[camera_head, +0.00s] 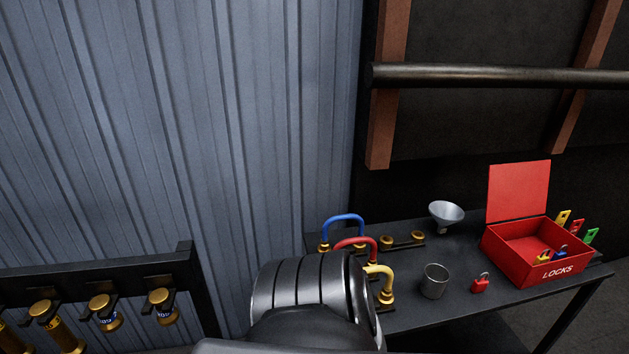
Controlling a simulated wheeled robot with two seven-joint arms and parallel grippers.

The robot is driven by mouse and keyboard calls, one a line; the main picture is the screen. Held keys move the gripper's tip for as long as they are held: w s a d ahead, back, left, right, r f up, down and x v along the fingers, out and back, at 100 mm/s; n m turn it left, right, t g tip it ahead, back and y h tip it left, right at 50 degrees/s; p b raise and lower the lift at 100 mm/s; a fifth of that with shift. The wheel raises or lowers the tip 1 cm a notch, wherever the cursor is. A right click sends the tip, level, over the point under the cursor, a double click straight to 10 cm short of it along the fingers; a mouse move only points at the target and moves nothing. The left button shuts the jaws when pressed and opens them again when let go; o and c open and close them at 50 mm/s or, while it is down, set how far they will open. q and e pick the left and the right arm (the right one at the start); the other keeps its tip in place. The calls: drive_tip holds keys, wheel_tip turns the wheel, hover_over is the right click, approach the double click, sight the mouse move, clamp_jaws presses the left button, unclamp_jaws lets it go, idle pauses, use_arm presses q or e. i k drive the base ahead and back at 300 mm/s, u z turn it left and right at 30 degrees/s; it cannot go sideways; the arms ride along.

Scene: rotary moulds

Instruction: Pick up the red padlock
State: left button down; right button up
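A small red padlock (480,284) stands on the dark table, just left of the front corner of the red LOCKS box. Its body is red, with a grey shackle on top. Nothing touches it that I can see. One of my arm links fills the bottom middle of the head view and hides part of the table's left side. Neither of my grippers shows in this view.
The open red LOCKS box (519,272) holds small coloured locks, with coloured tags at its right. A metal cup (434,281) stands left of the padlock, and a funnel (446,215) behind. Blue (343,220), red and yellow curved handles stand at the left of the table (465,315).

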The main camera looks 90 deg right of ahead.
sight(478, 285)
drive_tip(key=u, duration=0.05)
drive_tip(key=i, duration=0.3)
drive_tip(key=z, duration=2.75)
